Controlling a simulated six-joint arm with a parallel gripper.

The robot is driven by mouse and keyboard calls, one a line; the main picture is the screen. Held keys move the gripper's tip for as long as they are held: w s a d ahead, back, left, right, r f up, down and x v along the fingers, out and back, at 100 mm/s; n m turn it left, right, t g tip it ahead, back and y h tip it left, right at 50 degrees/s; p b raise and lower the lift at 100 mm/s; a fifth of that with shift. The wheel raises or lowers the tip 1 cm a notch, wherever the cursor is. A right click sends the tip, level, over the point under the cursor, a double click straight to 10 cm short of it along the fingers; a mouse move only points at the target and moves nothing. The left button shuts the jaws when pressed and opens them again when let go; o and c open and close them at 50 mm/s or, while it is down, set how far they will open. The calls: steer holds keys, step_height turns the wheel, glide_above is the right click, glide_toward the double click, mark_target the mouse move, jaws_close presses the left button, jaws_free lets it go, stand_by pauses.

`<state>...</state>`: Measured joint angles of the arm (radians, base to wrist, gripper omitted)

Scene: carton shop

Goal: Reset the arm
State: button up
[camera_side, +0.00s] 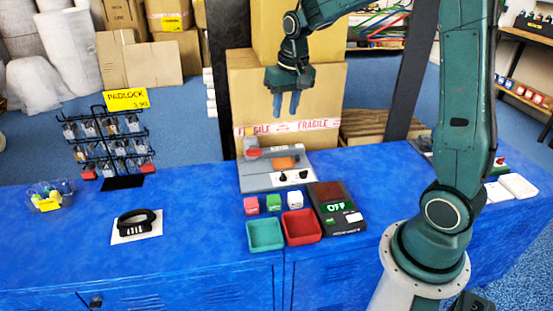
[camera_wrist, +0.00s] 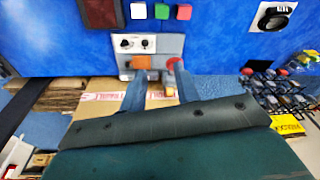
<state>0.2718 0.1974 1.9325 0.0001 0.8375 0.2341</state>
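My gripper (camera_side: 286,104) hangs in the air with its fingers pointing down, in front of the cartons and above the back of the blue counter (camera_side: 190,215). Its two fingers are apart, with nothing visible between them. In the wrist view, my gripper (camera_wrist: 160,82) also shows two spread fingers. They overlap the view of a grey machine with an orange block and a red knob, which stands below on the counter. The side view shows this grey machine (camera_side: 262,183) clear of the gripper.
Red, green and white cubes sit in front of the machine, by a green tray (camera_side: 264,246), a red tray (camera_side: 318,238) and a black box reading OFF (camera_side: 345,222). A padlock rack (camera_side: 97,150) and a black handset-like item (camera_side: 136,222) stand left. Cartons (camera_side: 240,110) rise behind.

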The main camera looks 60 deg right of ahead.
steer(key=s+a+r+n+t, duration=0.1)
steer(key=s+a+r+n, duration=0.2)
steer(key=s, duration=0.8)
steer(key=s+a+r+n+t, duration=0.2)
steer(key=s+a+r, duration=0.2)
steer(key=s+a, duration=0.4)
steer(key=shift+s+n+t+y, duration=0.3)
steer(key=shift+s+n, duration=0.1)
steer(key=shift+s, duration=1.25)
steer(key=shift+w, duration=0.15)
